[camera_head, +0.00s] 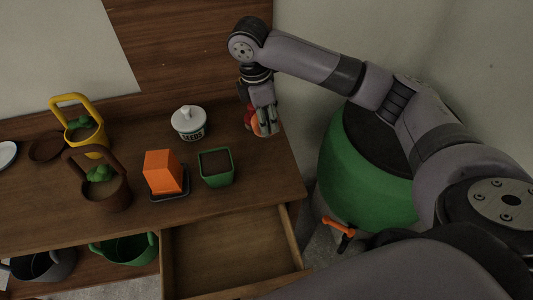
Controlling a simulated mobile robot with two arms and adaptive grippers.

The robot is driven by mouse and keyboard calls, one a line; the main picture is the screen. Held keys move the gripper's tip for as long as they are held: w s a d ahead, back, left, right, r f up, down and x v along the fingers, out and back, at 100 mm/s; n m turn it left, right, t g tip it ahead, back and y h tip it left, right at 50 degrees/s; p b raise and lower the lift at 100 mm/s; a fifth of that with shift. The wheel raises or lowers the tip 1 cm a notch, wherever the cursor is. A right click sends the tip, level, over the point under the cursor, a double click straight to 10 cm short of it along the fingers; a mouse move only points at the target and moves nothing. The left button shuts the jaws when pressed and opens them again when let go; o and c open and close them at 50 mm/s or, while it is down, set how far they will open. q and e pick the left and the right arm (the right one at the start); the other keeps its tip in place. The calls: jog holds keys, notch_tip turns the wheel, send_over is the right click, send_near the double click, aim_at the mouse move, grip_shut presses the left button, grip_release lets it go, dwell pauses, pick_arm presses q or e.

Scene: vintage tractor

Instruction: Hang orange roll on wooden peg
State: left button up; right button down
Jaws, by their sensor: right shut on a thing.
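My right gripper (263,121) points down over the right end of the wooden bench, near the wall. It is shut on a small orange-red thing (251,117). The fingers hide most of that thing, so I cannot tell its full shape or whether it is a roll. I cannot make out a wooden peg in this view. My left gripper is not in view.
A drawer (235,250) stands open below the bench (225,105). On the bench are a white seeds jar (188,122), a green pot (216,167), an orange block (162,170) and basket-like pots. A green barrel (360,175) stands to the right.

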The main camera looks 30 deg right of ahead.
notch_tip(320, 180, down, 10)
jog(key=shift+r+p, duration=0.15)
jog(key=shift+p, duration=0.45)
notch_tip(320, 180, down, 3)
jog(key=shift+p, duration=0.95)
jog(key=shift+f, duration=0.45)
jog(key=shift+f, duration=0.1)
jog(key=c, duration=1.2)
grip_release()
jog(key=shift+f, duration=0.1)
